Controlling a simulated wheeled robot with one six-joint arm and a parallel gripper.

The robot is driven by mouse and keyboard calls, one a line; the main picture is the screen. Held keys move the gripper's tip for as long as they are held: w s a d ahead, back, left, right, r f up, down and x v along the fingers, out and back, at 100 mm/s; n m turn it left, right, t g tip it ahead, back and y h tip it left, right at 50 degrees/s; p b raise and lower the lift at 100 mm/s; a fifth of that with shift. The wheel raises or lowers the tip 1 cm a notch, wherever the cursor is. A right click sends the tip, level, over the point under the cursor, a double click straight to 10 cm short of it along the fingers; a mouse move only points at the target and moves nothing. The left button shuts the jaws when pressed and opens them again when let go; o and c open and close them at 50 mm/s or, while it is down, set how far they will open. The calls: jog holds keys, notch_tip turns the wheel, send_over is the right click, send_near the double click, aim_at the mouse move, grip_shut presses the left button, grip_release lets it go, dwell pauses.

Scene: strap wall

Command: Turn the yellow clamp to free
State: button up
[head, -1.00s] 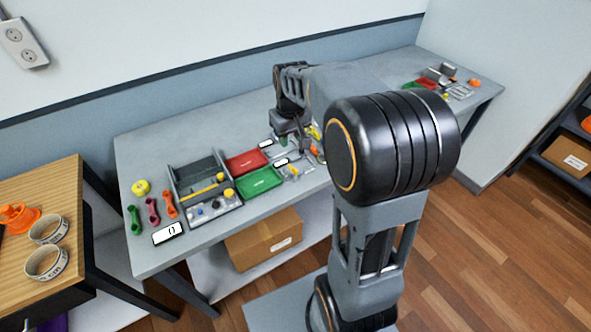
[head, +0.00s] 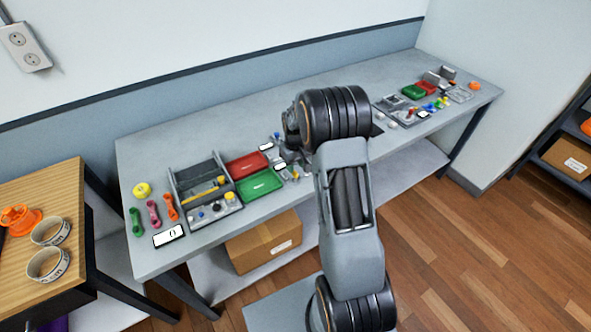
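I cannot make out a yellow clamp for certain. A small yellow part (head: 295,175) shows among small grey fixtures on the long grey bench, just left of my arm, but it is too small to tell whether it is the clamp or how it is turned. My arm stands across the middle of the view, its dark wrist links over the bench beside these fixtures. My gripper is hidden behind my arm, so its fingers and any contact do not show.
The grey bench (head: 140,165) holds a red tray (head: 247,162), a green tray (head: 259,184) and a grey divided organizer (head: 190,183). More small parts and a green box (head: 413,91) lie at its right end. A wooden table (head: 40,185) stands at left.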

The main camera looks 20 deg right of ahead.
aim_at(296, 172)
jog(key=shift+f, duration=1.8)
jog(key=shift+c, duration=0.5)
grip_shut()
